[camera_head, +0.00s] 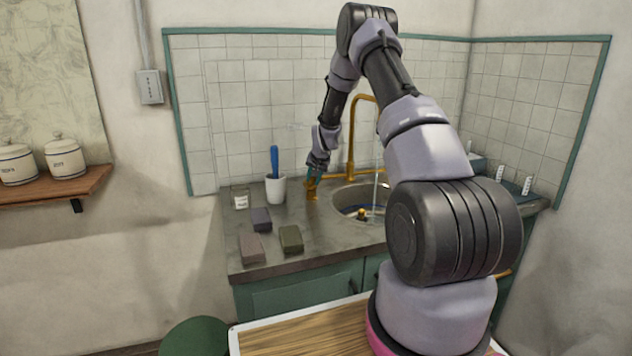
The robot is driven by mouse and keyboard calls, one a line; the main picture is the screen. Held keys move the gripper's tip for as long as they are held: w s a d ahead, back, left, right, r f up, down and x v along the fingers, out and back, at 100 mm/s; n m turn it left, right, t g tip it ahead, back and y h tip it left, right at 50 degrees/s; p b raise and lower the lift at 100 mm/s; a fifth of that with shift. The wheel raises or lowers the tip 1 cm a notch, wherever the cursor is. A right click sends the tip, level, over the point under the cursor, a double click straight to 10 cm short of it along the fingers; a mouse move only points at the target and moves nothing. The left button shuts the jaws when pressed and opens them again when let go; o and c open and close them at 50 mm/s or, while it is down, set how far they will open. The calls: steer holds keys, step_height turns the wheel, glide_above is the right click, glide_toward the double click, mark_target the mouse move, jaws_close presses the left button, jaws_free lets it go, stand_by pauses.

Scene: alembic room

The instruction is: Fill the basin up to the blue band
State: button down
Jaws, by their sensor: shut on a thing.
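The round metal basin (345,195) is set into the grey counter, partly hidden by my arm. A bit of blue (379,208) shows inside it. The water level is too small to tell. A brass tap (351,135) arches over the basin, and a thin pale stream of water (375,185) runs down from its spout. My gripper (314,178) is at the left side of the tap, shut on the brass tap handle (312,190). A small brass piece (362,214) sits at the basin's front edge.
Left of the basin stand a white cup (275,190) with a blue-handled tool and a small labelled jar (240,197). Several blocks, one dark green (291,239), lie on the front left counter. Small white labelled items (526,186) stand at the right.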

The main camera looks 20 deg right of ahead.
steer(key=shift+s+f+t, duration=0.35)
steer(key=shift+s+t, duration=0.05)
steer(key=shift+t, duration=0.7)
steer(key=c, duration=0.6)
jaws_free()
steer(key=shift+s, duration=0.1)
steer(key=v, duration=1)
steer(key=shift+s+r, duration=0.1)
steer(key=shift+s, duration=0.3)
